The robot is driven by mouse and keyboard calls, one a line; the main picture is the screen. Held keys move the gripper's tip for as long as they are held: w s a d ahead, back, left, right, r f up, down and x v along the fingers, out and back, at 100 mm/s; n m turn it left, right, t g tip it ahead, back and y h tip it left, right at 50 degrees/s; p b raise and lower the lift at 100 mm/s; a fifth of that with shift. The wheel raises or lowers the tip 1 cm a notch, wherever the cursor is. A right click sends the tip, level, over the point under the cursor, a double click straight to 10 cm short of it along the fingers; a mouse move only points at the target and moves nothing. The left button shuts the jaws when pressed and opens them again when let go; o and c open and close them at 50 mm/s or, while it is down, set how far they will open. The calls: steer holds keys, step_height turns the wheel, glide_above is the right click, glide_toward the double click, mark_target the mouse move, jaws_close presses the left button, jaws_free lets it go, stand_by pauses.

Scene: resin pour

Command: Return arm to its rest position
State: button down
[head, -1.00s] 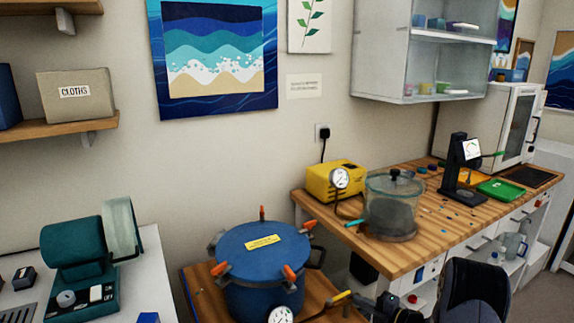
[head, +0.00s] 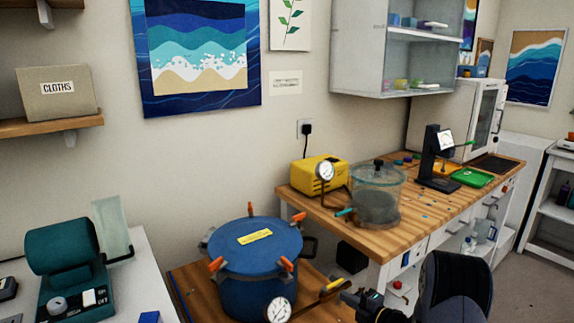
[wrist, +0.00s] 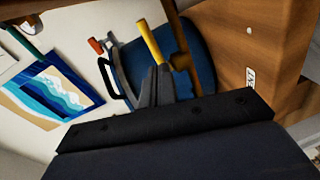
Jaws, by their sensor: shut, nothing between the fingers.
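My gripper (wrist: 158,78) is shut and empty; its two dark fingers lie together in the wrist view. They point toward the yellow lever (wrist: 150,40) beside the blue pressure pot (wrist: 190,62). I cannot tell whether the fingertips touch the lever. In the head view, the dark arm stands at the bottom, right of the blue pot (head: 252,270). The yellow lever (head: 334,286) shows just left of the arm's end there. The pot has a lid with orange clamps and a round gauge (head: 279,309).
A wooden bench (head: 400,238) at the right holds a yellow pump (head: 318,175), a glass chamber (head: 376,200) and a green tray (head: 472,177). A teal machine (head: 62,255) stands at left. Floor is open at far right.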

steer(key=shift+s+a+m+t+h, duration=0.2)
steer(key=shift+s+m+t+h, duration=0.15)
steer(key=shift+m+h, duration=0.2)
steer(key=shift+s+a+m+t+h, duration=0.2)
steer(key=shift+m+t+h, duration=0.25)
steer(key=shift+h, duration=0.2)
steer(key=shift+s, duration=0.1)
steer(key=shift+s+a+r, duration=0.1)
steer(key=shift+r, duration=0.05)
